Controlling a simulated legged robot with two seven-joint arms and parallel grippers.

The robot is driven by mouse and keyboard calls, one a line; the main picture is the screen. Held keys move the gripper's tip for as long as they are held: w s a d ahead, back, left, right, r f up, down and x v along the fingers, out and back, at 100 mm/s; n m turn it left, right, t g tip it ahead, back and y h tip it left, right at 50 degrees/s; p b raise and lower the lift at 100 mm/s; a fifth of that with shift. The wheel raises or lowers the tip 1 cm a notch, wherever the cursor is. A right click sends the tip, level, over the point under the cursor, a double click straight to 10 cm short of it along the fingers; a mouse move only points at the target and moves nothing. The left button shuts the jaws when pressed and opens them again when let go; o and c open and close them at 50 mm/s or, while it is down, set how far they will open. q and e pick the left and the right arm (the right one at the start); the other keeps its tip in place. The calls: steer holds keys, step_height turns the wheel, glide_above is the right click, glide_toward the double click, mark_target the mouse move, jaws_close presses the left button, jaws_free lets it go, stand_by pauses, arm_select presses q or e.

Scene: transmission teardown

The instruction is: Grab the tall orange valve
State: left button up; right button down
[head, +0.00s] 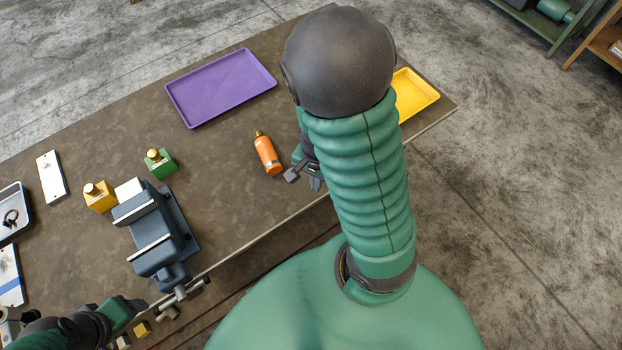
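The tall orange valve (266,155) has a gold top and a dark band low on its body. It appears to stand upright on the brown table, right of the middle. My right gripper (303,180) is just right of the valve's base, apart from it. Its two dark fingertips are spread with nothing between them; the rest is partly hidden behind my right arm. My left arm shows at the lower left corner by the table's front edge; its gripper (138,314) is too small and unclear to read.
A purple tray (185,110) lies behind the valve and a yellow tray (418,104) to the right, partly hidden by my arm. A green block (165,168), a yellow block (101,203) and a blue-grey vise (150,228) stand left. Table around the valve is clear.

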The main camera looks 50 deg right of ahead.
steer(key=shift+c, duration=2.2)
jaws_free()
steer(key=shift+r, duration=0.1)
